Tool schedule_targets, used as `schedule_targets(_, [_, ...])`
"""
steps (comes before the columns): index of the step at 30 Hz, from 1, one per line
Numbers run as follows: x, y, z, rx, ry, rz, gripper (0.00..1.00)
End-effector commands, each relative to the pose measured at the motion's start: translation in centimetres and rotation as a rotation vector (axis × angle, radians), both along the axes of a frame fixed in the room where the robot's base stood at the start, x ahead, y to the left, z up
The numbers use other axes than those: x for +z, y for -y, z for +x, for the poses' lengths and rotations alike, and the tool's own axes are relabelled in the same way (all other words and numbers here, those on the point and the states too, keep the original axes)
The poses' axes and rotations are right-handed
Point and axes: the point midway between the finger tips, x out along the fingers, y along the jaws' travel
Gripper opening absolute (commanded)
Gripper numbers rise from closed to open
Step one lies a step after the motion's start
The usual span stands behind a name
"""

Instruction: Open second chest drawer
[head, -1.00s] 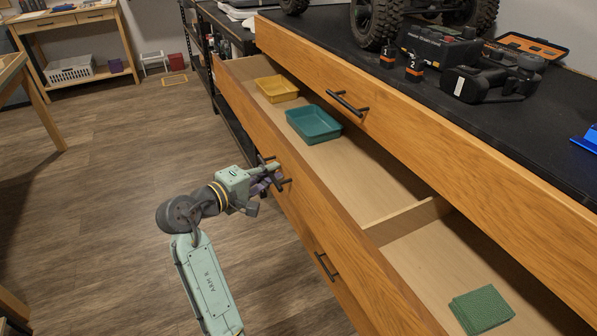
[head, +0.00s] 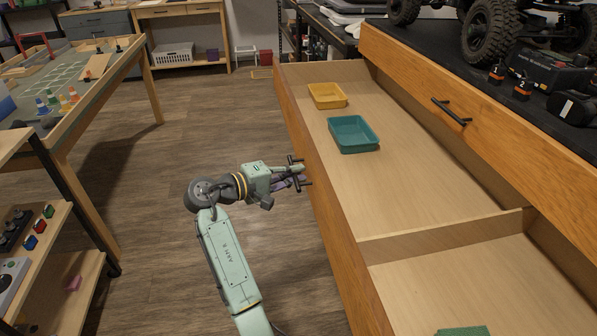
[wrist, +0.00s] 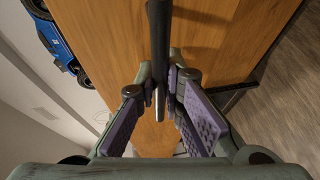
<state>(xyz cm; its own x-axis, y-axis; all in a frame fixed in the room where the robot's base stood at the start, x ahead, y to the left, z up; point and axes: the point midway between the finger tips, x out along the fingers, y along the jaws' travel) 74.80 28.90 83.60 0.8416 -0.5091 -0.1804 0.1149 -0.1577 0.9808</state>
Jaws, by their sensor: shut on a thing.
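The second chest drawer (head: 405,236) stands pulled well out below the top drawer, which is closed and has a black bar handle (head: 451,112). My gripper (head: 299,177) is at the second drawer's front, at its black handle (head: 295,160). In the wrist view the handle bar (wrist: 159,45) runs between the purple-padded fingers of my gripper (wrist: 162,100), which are shut on it. Inside the drawer are a yellow tray (head: 328,95), a teal tray (head: 353,134) and, partly cut off, a green cloth (head: 463,331). A wooden divider (head: 440,237) crosses the drawer.
The black chest top (head: 420,37) carries a crawler with big tyres (head: 489,44) and small bottles. A worktable (head: 120,75) with cones and a shelf with controls stand at the left. Wooden floor (head: 150,220) is clear between them and my arm.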

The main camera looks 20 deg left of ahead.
Motion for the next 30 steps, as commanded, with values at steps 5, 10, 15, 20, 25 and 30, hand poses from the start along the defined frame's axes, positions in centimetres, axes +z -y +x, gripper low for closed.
schedule_targets(5, [0.05, -0.09, -0.05, -0.001, 0.002, 0.001, 0.00])
schedule_targets(10, [0.05, -0.12, -0.05, 0.000, 0.002, 0.001, 0.00])
schedule_targets(15, [0.05, -0.12, -0.03, 0.001, 0.002, 0.001, 0.13])
schedule_targets(20, [0.04, -0.12, -0.03, 0.001, 0.002, 0.000, 0.18])
schedule_targets(25, [0.03, -0.13, -0.04, 0.001, 0.002, 0.000, 0.18])
schedule_targets(30, [0.22, -0.69, -0.79, 0.004, 0.001, 0.000, 0.18])
